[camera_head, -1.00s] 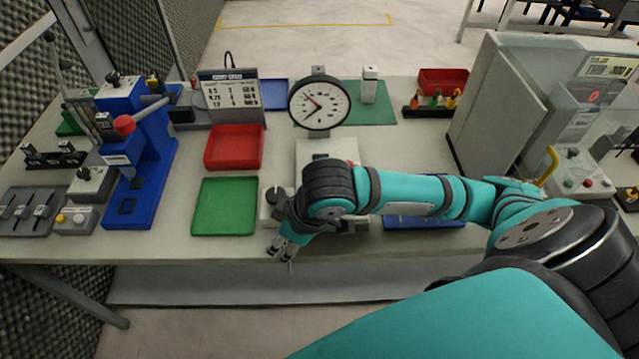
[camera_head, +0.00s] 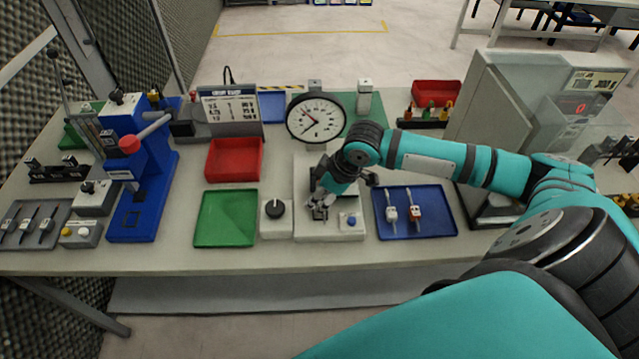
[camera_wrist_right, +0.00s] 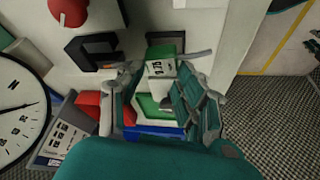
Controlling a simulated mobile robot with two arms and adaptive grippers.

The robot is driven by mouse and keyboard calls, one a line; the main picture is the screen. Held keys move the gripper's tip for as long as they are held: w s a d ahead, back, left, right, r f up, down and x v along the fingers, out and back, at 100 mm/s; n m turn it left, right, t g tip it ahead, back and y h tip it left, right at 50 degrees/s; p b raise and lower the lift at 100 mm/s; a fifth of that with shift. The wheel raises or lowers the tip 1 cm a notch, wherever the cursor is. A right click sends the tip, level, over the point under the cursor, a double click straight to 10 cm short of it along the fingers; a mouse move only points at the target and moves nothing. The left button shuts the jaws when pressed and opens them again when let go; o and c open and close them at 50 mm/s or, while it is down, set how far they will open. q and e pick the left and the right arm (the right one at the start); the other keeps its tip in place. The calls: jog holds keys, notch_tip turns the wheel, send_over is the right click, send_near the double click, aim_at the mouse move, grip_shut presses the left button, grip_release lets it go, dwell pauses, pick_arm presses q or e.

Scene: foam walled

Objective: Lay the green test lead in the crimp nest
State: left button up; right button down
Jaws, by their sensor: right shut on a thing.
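My right gripper (camera_head: 320,212) is over the front of the pale base below the round dial. In the right wrist view its fingers (camera_wrist_right: 165,85) are shut on the green test lead (camera_wrist_right: 160,67), a green block with a white printed label and a grey end sticking out to one side. The fingers hide part of it. A black U-shaped block (camera_wrist_right: 92,48) stands on the pale base beside the gripper. The blue press (camera_head: 130,232) at left has a dark recess in its foot. I cannot tell which is the crimp nest. My left gripper is not in view.
A blue tray (camera_head: 436,230) at right holds a white lead (camera_head: 391,213) and an orange-marked lead (camera_head: 414,210). A knob box (camera_head: 276,222) and a green tray (camera_head: 212,232) lie left of the base. The dial (camera_head: 315,118) stands behind my gripper.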

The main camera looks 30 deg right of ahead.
jog(key=shift+s+a+f+p, duration=0.1)
jog(key=shift+s+f+p, duration=0.1)
jog(key=shift+f+p, duration=0.3)
jog(key=shift+s+a+f+p, duration=0.1)
jog(key=shift+s+f+p, duration=0.05)
jog(key=shift+f+p, duration=0.35)
jog(key=shift+s+f, duration=0.2)
jog(key=shift+f, duration=0.15)
jog(key=shift+a+f, duration=0.1)
jog(key=shift+f, duration=0.2)
jog(key=c, duration=1.2)
grip_release()
jog(key=shift+c, duration=0.2)
jog(key=o, duration=0.4)
jog(key=shift+w+f, duration=0.15)
jog(key=shift+w, duration=0.05)
jog(key=shift+c, duration=0.2)
jog(key=shift+w, duration=0.1)
jog(key=shift+r, duration=0.2)
